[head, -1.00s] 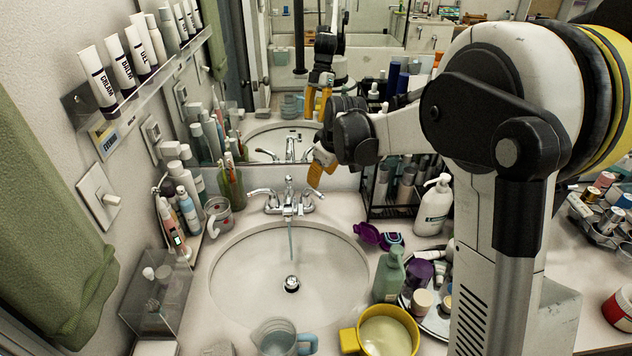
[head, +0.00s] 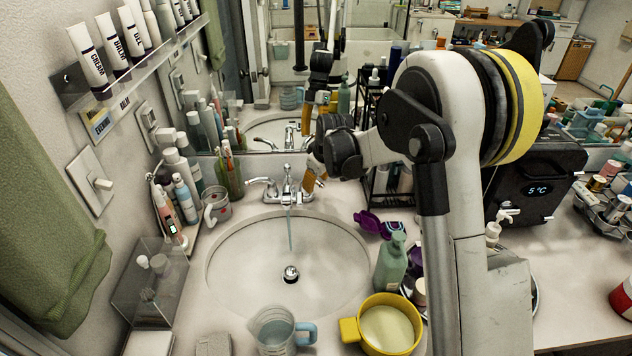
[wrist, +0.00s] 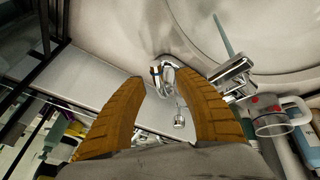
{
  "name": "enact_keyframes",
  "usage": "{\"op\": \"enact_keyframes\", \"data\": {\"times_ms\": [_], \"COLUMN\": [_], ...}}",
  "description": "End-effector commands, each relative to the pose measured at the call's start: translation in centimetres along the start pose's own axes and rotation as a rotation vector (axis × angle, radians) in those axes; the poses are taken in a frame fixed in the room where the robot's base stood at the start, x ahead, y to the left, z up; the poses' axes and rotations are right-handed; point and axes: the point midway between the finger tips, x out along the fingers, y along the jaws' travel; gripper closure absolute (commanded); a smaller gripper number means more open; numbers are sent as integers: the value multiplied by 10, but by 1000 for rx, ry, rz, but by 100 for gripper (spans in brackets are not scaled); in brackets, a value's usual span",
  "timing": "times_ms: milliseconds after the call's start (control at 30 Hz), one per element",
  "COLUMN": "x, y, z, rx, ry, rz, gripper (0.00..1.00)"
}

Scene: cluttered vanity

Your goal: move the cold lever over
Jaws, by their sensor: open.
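The chrome faucet (head: 287,190) stands at the back of the sink, with a thin stream of water falling from its spout. Its left lever (head: 260,182) shows clearly in the head view. The right lever, which I take as the cold one, is mostly hidden there by my gripper (head: 313,180). In the wrist view, my gripper (wrist: 163,102) has its two orange fingers spread apart. A chrome lever end (wrist: 163,74) shows between the fingertips, not clamped. I cannot tell whether a finger touches it.
The sink basin (head: 225,262) is in front. A mug (head: 216,205) stands left of the faucet and a black rack (head: 377,188) right of my gripper. A green pump bottle (head: 390,265), yellow pot (head: 388,330) and measuring jug (head: 272,332) stand along the basin's right and front edges.

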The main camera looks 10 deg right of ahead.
Motion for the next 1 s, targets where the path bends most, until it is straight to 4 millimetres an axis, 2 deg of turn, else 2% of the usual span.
{"op": "enact_keyframes", "data": {"times_ms": [33, 67, 100, 167, 200, 567, 1000], "x": [0, 0, 0, 0, 0, 0, 5], "y": [0, 0, 0, 0, 0, 3, 21], "z": [0, 0, 0, 0, 0, 1, -1], "rx": [0, 0, 0, 0, 0, -24, -373], "ry": [0, 0, 0, 0, 0, 3, 75], "rz": [0, 0, 0, 0, 0, -10, -155], "gripper": [62, 66, 78, 96, 100, 100, 100]}}
